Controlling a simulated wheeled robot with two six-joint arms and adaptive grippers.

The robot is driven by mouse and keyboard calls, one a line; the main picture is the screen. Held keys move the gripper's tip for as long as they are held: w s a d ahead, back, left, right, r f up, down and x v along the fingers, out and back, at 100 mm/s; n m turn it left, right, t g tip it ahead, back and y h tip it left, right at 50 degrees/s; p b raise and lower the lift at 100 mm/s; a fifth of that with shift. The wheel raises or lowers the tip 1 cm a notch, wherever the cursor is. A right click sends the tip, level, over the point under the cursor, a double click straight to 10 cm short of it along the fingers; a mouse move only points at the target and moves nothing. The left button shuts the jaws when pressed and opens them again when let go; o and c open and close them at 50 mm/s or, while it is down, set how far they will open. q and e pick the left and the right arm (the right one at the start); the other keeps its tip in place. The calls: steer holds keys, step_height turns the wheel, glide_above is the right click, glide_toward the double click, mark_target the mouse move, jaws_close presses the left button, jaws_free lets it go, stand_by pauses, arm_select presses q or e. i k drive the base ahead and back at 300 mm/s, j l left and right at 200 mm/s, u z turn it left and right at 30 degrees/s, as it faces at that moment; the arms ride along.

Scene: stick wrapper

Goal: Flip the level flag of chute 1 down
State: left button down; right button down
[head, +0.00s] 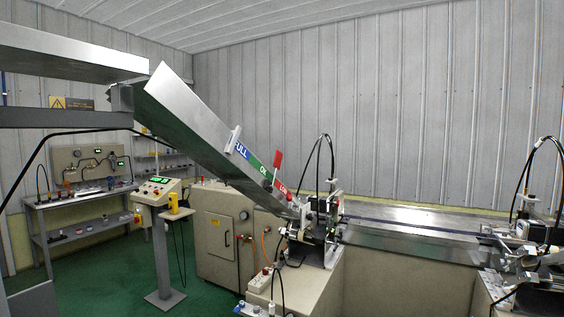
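A long metal chute (190,118) slopes from upper left down to a wrapping head (318,225) near the middle. Its side carries a blue label reading "ULL" (242,150), a green "OK" label (262,167) and a red "LOW" label (282,188). A small red flag (278,158) stands up above the chute's edge, near the green and red labels, on a thin stem. A white cylindrical part (234,138) sticks up by the blue label. I cannot read a chute number. Neither of my grippers shows in this view.
A long metal conveyor bed (410,222) runs right from the head to a second machine head (540,255). A control panel on a post (158,190) holds a yellow device (173,202). A workbench (85,200) stands at far left. Green floor (110,270) is open between them.

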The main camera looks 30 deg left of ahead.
mark_target(278, 156)
steer(key=i+j+u, duration=0.3)
steer(key=i, duration=0.25)
steer(key=i+j+u, duration=0.1)
steer(key=i+u, duration=0.2)
steer(key=i, duration=0.3)
